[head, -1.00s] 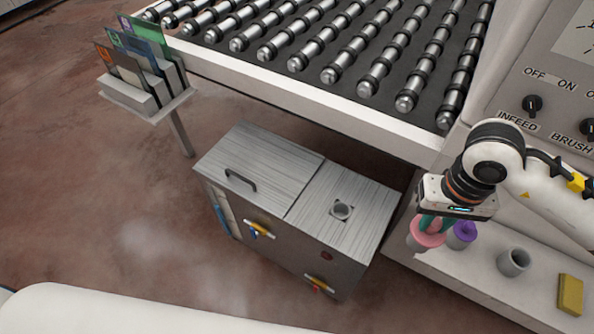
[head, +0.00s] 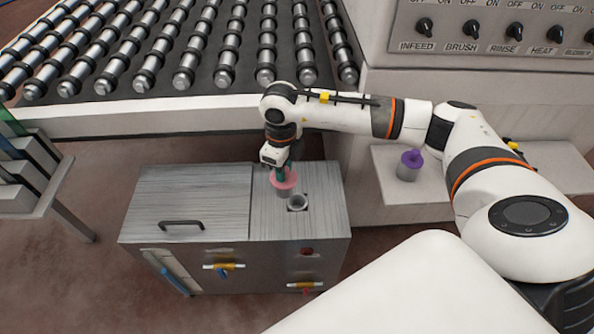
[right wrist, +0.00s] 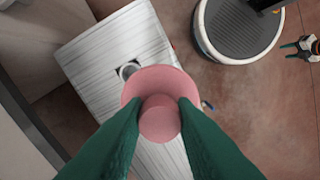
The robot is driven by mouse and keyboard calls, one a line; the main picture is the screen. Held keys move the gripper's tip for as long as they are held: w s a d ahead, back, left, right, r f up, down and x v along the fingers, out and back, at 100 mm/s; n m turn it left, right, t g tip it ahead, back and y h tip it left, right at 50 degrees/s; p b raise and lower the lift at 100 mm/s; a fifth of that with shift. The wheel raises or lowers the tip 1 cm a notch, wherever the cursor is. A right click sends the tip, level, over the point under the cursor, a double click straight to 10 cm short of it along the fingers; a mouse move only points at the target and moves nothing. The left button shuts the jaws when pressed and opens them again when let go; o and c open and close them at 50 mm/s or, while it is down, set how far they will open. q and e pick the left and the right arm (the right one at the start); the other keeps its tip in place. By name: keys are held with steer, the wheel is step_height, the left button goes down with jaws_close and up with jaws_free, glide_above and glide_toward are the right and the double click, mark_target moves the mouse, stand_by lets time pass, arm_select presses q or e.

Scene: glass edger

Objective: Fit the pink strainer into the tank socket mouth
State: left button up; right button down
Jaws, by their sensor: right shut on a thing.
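The pink strainer (head: 284,181) has a pink rim and knob above a grey basket. My right gripper (head: 281,171) is shut on its knob and holds it over the tank lid. In the right wrist view the green fingers (right wrist: 159,125) grip the knob of the strainer (right wrist: 158,85). My left gripper is not in view.
A purple strainer (head: 411,160) stands on the pale shelf (head: 372,172) right of the tank. The roller conveyor (head: 190,62) edges the space behind the tank. The tank's left lid has a black handle (head: 181,224). A rack (head: 25,185) stands at far left.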

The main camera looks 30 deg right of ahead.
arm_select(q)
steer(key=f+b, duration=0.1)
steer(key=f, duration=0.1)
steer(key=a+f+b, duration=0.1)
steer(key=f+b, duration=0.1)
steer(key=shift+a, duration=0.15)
arm_select(e)
steer(key=w+d+f+m, duration=0.4)
steer(key=d+f+m, duration=0.2)
steer(key=m, duration=1)
step_height(320, 180, down, 3)
steer(key=shift+d+r, duration=0.2)
steer(key=shift+d, duration=0.1)
steer(key=shift+f, duration=0.1)
arm_select(q)
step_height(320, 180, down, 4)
steer(key=b, duration=0.4)
arm_select(e)
step_height(320, 180, down, 6)
steer(key=shift+r, duration=0.1)
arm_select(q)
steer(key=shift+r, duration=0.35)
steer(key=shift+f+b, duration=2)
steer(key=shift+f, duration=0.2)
arm_select(e)
steer(key=shift+f, duration=3.2)
